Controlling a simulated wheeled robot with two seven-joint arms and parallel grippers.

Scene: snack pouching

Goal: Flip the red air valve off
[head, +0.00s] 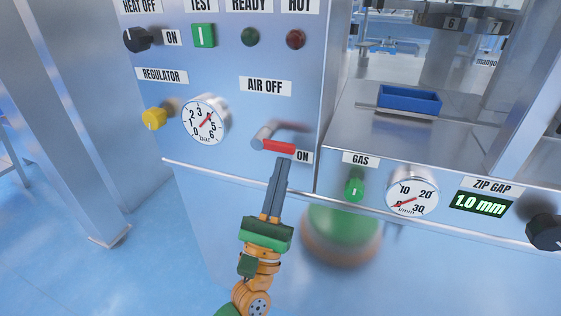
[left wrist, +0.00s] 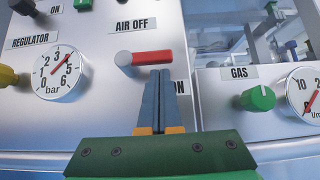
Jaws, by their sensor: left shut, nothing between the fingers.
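The red air valve (head: 278,146) is a lever on a grey pivot in the panel's middle, below the AIR OFF label (head: 265,86). Its red handle points right, toward the ON label (head: 303,156). In the left wrist view the red handle (left wrist: 152,57) lies nearly level. My left gripper (head: 276,166) is shut and empty, its fingertips just below the handle. In the left wrist view the fingertips (left wrist: 160,75) are close under the handle's right part; whether they touch it I cannot tell. My right gripper is not in view.
Left of the valve are a pressure gauge (head: 205,119) and a yellow regulator knob (head: 154,118). Right of it are a green GAS knob (head: 355,189) and a flow gauge (head: 411,197). A rail (head: 230,178) runs below the valve. A blue tray (head: 409,100) sits on the ledge.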

